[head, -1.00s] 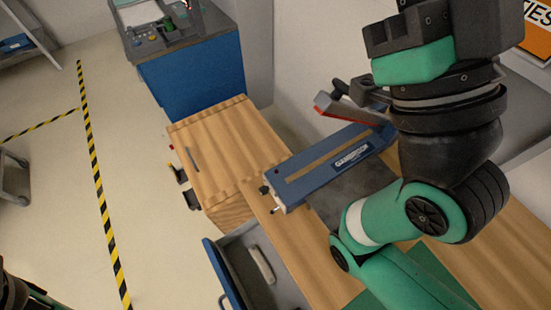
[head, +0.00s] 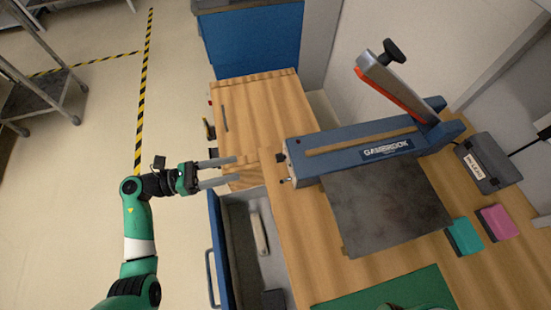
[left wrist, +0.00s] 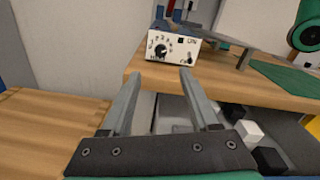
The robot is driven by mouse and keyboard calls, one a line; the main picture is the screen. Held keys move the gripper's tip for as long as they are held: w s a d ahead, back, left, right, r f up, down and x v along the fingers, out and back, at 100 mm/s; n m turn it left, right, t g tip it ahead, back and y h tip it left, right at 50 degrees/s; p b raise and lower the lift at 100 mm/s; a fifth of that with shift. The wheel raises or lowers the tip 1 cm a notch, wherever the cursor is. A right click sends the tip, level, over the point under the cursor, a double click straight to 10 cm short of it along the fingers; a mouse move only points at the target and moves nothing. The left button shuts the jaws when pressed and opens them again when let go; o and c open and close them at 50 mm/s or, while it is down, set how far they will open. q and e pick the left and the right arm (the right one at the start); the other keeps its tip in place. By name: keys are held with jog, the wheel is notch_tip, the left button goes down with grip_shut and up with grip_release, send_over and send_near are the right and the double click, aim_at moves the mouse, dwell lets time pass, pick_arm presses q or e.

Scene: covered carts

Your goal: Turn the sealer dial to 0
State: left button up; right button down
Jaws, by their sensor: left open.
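The sealer (head: 350,148) is a long blue unit marked GAMBROOK, with its lever arm raised, on the wooden bench. Its white end panel shows in the left wrist view (left wrist: 174,60), bearing a black dial (left wrist: 161,50) with numbers around it, a dark window and a small switch. The dial's setting is too small to read surely. My left gripper (head: 236,170) is open and empty, to the left of the sealer's end and pointing at it. In the left wrist view the open fingers (left wrist: 162,75) are below and short of the dial, apart from it.
An open drawer (head: 214,240) with items inside lies below the left gripper. A grey plate (head: 385,205) adjoins the sealer. Teal (head: 464,236) and pink (head: 496,221) blocks and a dark box (head: 489,163) are at right. A lower wooden cart top (head: 255,115) is behind.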

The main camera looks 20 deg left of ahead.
aim_at(272, 166)
pick_arm(q)
jog(key=b+x, duration=0.1)
jog(key=x, duration=1)
jog(key=shift+w+d+r+b, duration=0.1)
jog(key=shift+w+d+b, duration=0.05)
jog(key=shift+d+b, duration=0.15)
grip_shut()
